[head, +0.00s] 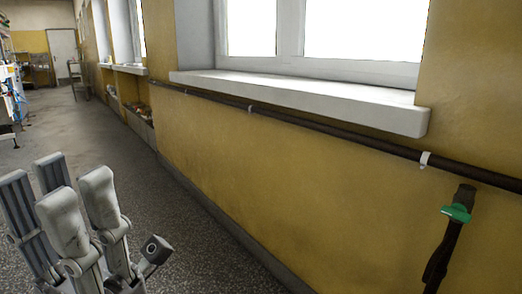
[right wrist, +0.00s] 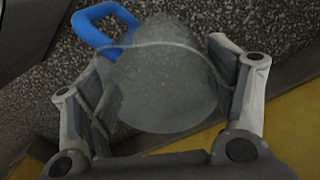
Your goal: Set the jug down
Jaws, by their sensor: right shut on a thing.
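The jug (right wrist: 160,85) is see-through and greyish, with a blue handle (right wrist: 92,22) at its upper left in the right wrist view. My right gripper (right wrist: 165,95) is shut on the jug's body, one finger on each side. The speckled floor shows through and behind the jug. The jug and my right gripper are not in the head view. My left gripper (head: 68,195) is at the bottom left of the head view, fingers pointing up, spread apart with nothing visible between them. What lies under the jug cannot be made out.
A yellow wall (head: 230,160) with a dark pipe (head: 330,134) and a white window sill (head: 300,98) runs along the right. A dark pipe with a green valve handle (head: 458,213) drops at the right. Grey floor (head: 95,125) is open toward a far door (head: 62,55); shelving stands at far left.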

